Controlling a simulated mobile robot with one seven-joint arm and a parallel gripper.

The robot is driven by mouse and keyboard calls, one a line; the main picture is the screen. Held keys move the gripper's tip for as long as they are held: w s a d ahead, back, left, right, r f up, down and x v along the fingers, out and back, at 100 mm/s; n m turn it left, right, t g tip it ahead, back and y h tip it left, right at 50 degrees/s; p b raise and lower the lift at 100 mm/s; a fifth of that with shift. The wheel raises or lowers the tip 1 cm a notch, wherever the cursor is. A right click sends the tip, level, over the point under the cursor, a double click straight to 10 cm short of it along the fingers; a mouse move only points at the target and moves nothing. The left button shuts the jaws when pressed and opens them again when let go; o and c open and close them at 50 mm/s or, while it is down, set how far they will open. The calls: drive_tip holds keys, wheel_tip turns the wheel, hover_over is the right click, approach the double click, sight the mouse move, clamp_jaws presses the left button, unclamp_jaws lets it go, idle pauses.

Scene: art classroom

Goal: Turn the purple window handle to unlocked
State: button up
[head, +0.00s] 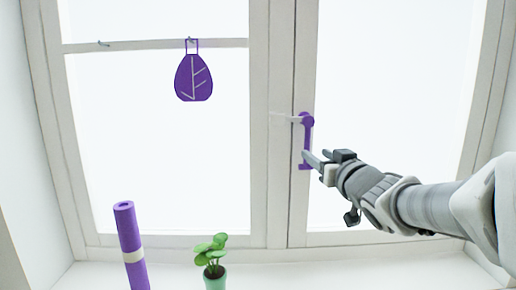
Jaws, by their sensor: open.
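The purple window handle (307,139) is on the middle frame of the window in the head view. Its round pivot is at the top and its lever hangs straight down. A pale strip sticks out to the left of the pivot. My gripper (312,159) comes in from the right with its fingers at the lower part of the lever. The gripper is open. One finger overlaps the lever in the picture; I cannot tell whether it touches it.
A purple leaf-shaped ornament (194,78) hangs from a crossbar (130,44) on the left pane. A purple roll (130,243) with a pale band and a potted plant (213,258) stand at the sill (340,268). The space around the handle is free.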

sight(308, 149)
drive_tip(key=w, duration=0.3)
drive_tip(key=w+a, duration=0.1)
drive_tip(key=w, duration=0.2)
drive_tip(key=shift+w+a, duration=0.15)
drive_tip(key=shift+w, duration=0.15)
clamp_jaws()
idle(1.2)
